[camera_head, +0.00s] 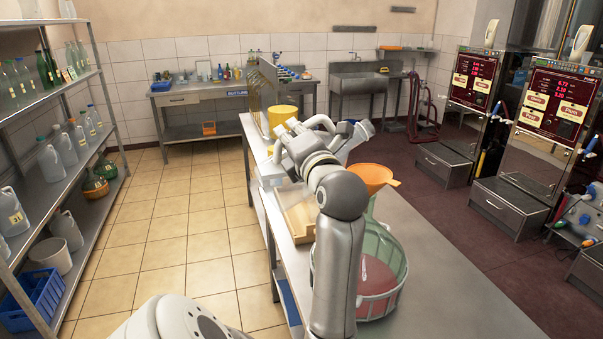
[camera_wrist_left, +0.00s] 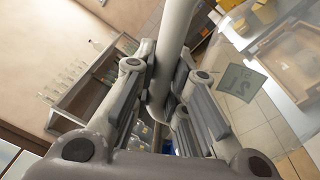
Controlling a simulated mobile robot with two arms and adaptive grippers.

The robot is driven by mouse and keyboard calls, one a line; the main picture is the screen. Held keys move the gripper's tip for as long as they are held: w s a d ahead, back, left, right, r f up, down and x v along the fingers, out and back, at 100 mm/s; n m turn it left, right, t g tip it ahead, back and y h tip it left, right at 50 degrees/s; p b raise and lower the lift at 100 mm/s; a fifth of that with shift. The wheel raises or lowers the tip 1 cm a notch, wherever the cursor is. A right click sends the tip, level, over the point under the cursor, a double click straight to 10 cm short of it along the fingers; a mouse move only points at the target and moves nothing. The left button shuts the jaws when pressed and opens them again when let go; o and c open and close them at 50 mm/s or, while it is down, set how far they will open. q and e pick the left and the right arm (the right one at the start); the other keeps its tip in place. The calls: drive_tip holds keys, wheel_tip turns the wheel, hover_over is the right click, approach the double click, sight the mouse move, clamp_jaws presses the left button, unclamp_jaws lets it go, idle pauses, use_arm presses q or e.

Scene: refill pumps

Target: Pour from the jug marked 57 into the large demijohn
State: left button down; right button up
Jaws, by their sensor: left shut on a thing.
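The large demijohn (camera_head: 383,238) stands on the near bench in a pale green basket, with some pink liquid low inside. An orange funnel (camera_head: 370,178) sits in its neck. My left gripper (camera_wrist_left: 168,88) is shut on a pale grey curved bar, the handle of a jug (camera_wrist_left: 178,35). A pale green label (camera_wrist_left: 243,85), turned around and hard to read, shows beside it through the clear jug wall. In the head view my left arm partly covers the demijohn and reaches beyond it; the jug there is hard to make out. My right gripper is not in view.
The steel bench (camera_head: 440,275) is bare right of the demijohn. A wooden tray (camera_head: 300,218) and a yellow container (camera_head: 281,118) stand farther back on it. Left shelves (camera_head: 55,182) hold several jugs and bottles. Dispensers with red displays (camera_head: 553,100) stand right.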

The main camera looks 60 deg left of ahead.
sight(284, 150)
use_arm(q)
drive_tip(key=f+n+b, duration=0.1)
drive_tip(key=n+b, duration=0.1)
drive_tip(key=f+n+b, duration=0.1)
drive_tip(key=n+b, duration=0.1)
drive_tip(key=n, duration=0.1)
drive_tip(key=s+f+n+b, duration=0.1)
drive_tip(key=n+b, duration=0.1)
drive_tip(key=shift+a+f+b, duration=0.1)
drive_tip(key=shift+a+b, duration=0.05)
drive_tip(key=shift+b, duration=0.2)
drive_tip(key=shift+s+n+g+b, duration=0.15)
drive_tip(key=shift+n+g+b, duration=0.2)
drive_tip(key=shift+n, duration=0.45)
drive_tip(key=shift+s, duration=0.1)
drive_tip(key=shift+s+a+r+n+b, duration=0.2)
drive_tip(key=shift+s+r+n, duration=0.15)
drive_tip(key=shift+s+n, duration=0.45)
drive_tip(key=shift+s+a+r+n+b, duration=0.2)
drive_tip(key=shift+s+r+n, duration=0.2)
drive_tip(key=shift+s+n, duration=0.35)
drive_tip(key=shift+s+a+r+n+b, duration=0.2)
drive_tip(key=shift+s+r+n, duration=0.15)
drive_tip(key=shift+s+n, duration=0.45)
